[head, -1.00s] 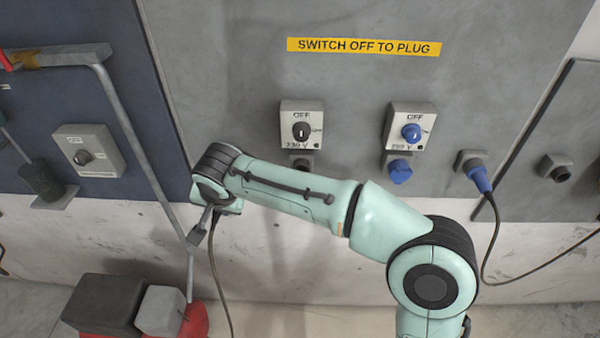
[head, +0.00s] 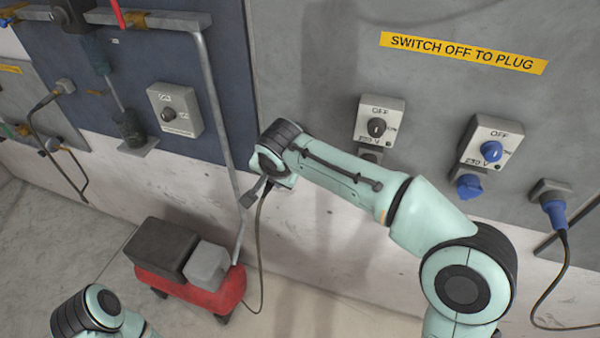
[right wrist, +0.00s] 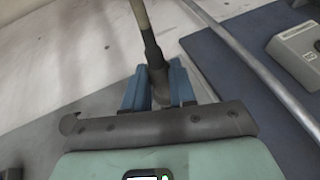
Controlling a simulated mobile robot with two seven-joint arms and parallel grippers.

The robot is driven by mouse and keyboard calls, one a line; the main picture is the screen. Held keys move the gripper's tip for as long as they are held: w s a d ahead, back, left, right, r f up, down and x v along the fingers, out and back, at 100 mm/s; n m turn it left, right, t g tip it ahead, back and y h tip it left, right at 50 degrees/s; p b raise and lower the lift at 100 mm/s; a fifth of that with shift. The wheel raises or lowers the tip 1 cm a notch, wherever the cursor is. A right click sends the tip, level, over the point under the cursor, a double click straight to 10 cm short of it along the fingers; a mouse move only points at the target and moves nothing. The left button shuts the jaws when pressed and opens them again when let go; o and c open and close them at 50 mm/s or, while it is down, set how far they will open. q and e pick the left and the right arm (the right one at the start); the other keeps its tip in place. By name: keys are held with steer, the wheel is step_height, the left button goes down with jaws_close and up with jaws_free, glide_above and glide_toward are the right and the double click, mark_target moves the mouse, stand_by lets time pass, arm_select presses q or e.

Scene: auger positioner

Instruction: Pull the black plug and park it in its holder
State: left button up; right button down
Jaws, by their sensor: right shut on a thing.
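My right gripper (head: 252,192) hangs at the end of the pale green arm, in front of the wall's lower white part. In the right wrist view its blue fingers (right wrist: 158,88) are shut on the dark plug (right wrist: 153,52), whose cable runs up and away. In the head view the plug is too small to make out, but its cable (head: 260,250) hangs down to the floor. The black socket (head: 371,155) under the left OFF switch box (head: 380,118) is partly visible and looks empty. My left arm shows at the bottom left, its gripper outside the view. I cannot identify the black plug's holder.
A blue plug (head: 552,212) sits in a grey holder (head: 548,188) at the right. A blue-knobbed switch box (head: 492,140) stands beside the black one. A bent grey pipe (head: 215,115) runs down the wall near my right gripper. A red machine (head: 190,285) stands on the floor.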

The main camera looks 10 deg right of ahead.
steer(key=shift+w+d+p, duration=0.45)
steer(key=shift+w+d, duration=0.15)
steer(key=shift+w, duration=0.35)
steer(key=shift+w+d+p, duration=0.4)
steer(key=shift+w+d, duration=0.15)
steer(key=shift+w, duration=0.35)
arm_select(q)
steer(key=shift+w+r, duration=0.85)
steer(key=shift+r, duration=0.3)
steer(key=shift+s+f, duration=0.15)
steer(key=shift+f, duration=0.05)
steer(key=shift+w+r+p, duration=0.6)
steer(key=shift+w+r, duration=0.25)
steer(key=shift+r, duration=0.2)
arm_select(e)
steer(key=shift+w+d, duration=0.4)
steer(key=shift+w, duration=0.25)
steer(key=shift+w+d, duration=0.4)
steer(key=shift+w, duration=0.2)
steer(key=c, duration=0.8)
jaws_free()
steer(key=shift+w, duration=0.1)
steer(key=shift+c, duration=0.2)
